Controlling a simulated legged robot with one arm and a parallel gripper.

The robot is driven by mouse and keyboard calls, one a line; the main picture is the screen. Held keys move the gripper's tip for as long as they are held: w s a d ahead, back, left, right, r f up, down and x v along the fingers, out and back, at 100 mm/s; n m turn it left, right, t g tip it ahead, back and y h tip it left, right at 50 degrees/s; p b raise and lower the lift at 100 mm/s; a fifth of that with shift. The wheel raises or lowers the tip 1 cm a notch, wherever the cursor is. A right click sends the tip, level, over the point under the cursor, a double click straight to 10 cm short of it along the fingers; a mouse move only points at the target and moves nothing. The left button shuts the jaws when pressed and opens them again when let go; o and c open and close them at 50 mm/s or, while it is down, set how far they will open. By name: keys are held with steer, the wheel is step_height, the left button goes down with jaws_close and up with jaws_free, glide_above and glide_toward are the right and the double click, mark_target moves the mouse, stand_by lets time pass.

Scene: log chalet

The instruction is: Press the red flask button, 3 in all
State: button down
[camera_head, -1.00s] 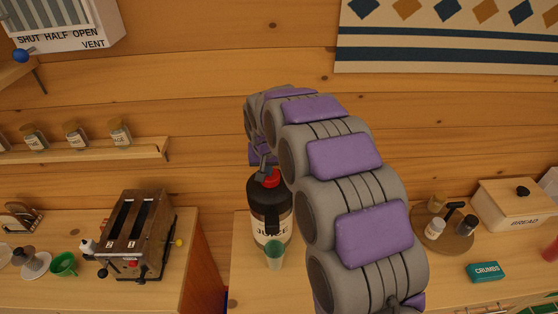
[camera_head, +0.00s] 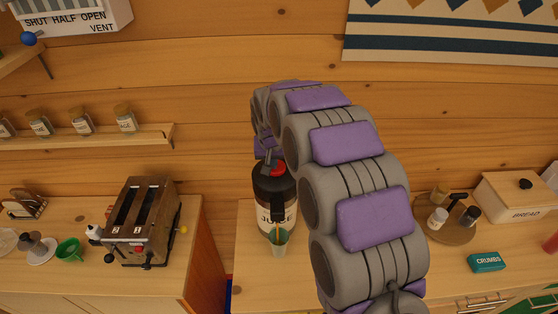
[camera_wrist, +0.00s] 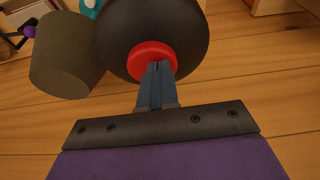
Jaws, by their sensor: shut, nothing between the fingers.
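The flask (camera_head: 268,190) is dark with a pale label reading JUICE and stands upright on the counter. Its red button (camera_head: 277,168) is on top; in the wrist view the round red button (camera_wrist: 140,60) sits on the flask's dark domed lid (camera_wrist: 188,28). My gripper (camera_wrist: 158,68) is shut and empty, its fingertips over the button's near edge and seemingly touching it. In the head view my gripper (camera_head: 267,160) is at the flask's top, partly hidden by my arm. A greenish cup (camera_head: 278,247) stands in front of the flask, with a thin orange-brown streak above its rim.
A toaster (camera_head: 140,222) stands on the left counter beside a green cup (camera_head: 70,250). A round tray (camera_head: 436,228) with small bottles, a crumbs box (camera_head: 487,262) and a bread box (camera_head: 515,205) are at the right. A jar shelf (camera_head: 150,134) is on the wall.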

steer(key=r, duration=0.2)
steer(key=d+r+p, duration=0.1)
steer(key=r, duration=0.1)
steer(key=shift+w, duration=0.3)
steer(key=d+v, duration=0.1)
steer(key=v, duration=0.9)
steer(key=shift+d, duration=0.15)
steer(key=shift+a, duration=0.5)
steer(key=shift+d, duration=0.2)
